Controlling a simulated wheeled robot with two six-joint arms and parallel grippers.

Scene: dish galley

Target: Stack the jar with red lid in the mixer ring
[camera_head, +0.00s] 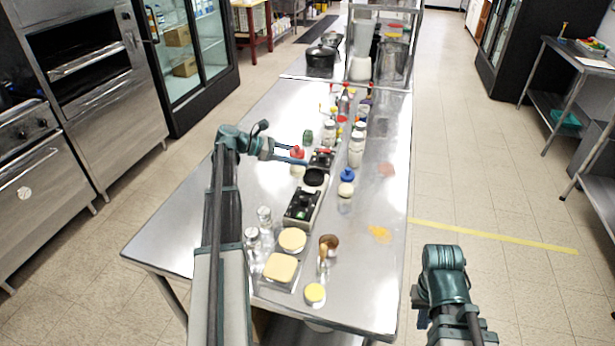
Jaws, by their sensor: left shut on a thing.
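The jar with the red lid (297,152) is at the left side of the row of things on the steel table, with a pale body below its lid. My left gripper (298,157) is at the lid, with its fingers shut on the jar. The fingers hide part of the jar, and I cannot tell whether its base touches the table. A black round, ring-like piece (314,177) on a pale base is just right of and nearer than the jar. I cannot tell for sure whether it is the mixer ring. My right arm is at the lower right, and its fingers are not visible.
A black caddy (301,207), a blue-lidded jar (347,175), clear shakers (264,216), yellow-topped tubs (281,267) and a brown cup (329,243) crowd the near table. Several bottles stand behind the gripper. The table's left side (190,225) is clear.

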